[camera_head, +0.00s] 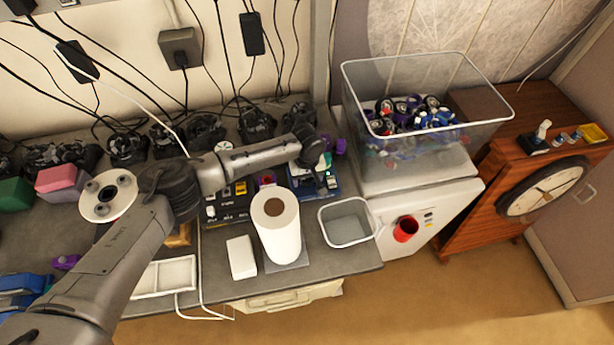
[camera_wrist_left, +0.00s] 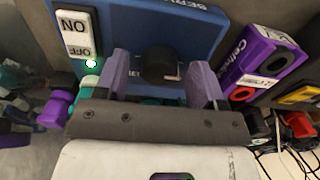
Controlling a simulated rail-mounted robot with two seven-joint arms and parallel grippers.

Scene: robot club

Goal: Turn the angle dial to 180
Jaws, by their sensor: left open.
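The angle dial (camera_wrist_left: 160,66) is a black round knob on a blue servo box (camera_wrist_left: 205,28), with a pale pointer mark toward its lower right in the wrist view. My left gripper (camera_wrist_left: 161,76) is open, with one grey-purple finger on each side of the knob and gaps visible. Scale numbers are not readable. The box has a white ON/OFF switch (camera_wrist_left: 74,35) with a green light beside it. In the head view the blue box (camera_head: 308,183) is partly hidden by my left gripper (camera_head: 326,174). My right gripper is not in view.
A purple box (camera_wrist_left: 262,62) with a red button stands right of the servo box in the wrist view. A paper roll (camera_head: 279,228), an empty clear bin (camera_head: 348,236) and a white block (camera_head: 241,257) stand near the bench's front. Hanging cables and several black devices line the back.

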